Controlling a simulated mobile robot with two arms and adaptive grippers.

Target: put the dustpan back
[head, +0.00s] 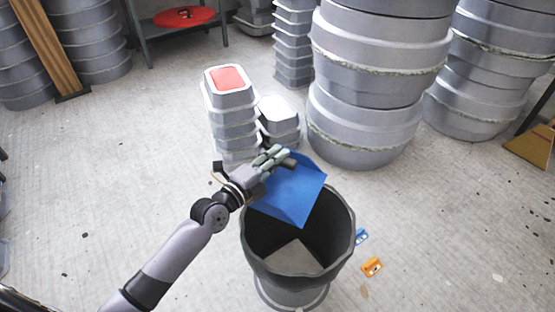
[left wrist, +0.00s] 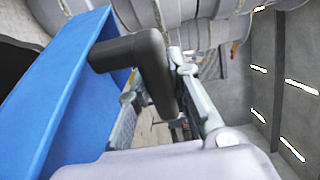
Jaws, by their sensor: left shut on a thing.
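A blue dustpan (head: 296,192) with a dark handle is held over the far rim of a dark open bin (head: 336,246). My left gripper (head: 274,157) is shut on the dustpan's handle. In the left wrist view the blue pan (left wrist: 60,95) fills the left side, and its black handle (left wrist: 150,70) runs between the fingers of my left gripper (left wrist: 165,105). The pan hangs tilted and hides part of the bin's back rim. Whether the pan touches the rim I cannot tell. My right gripper is not in view.
Stacked grey moulds (head: 231,112) stand just behind the bin, with larger round moulds (head: 365,100) to the right. An orange item (head: 372,267) and a small blue item (head: 361,237) lie on the floor right of the bin. The floor at left is mostly clear.

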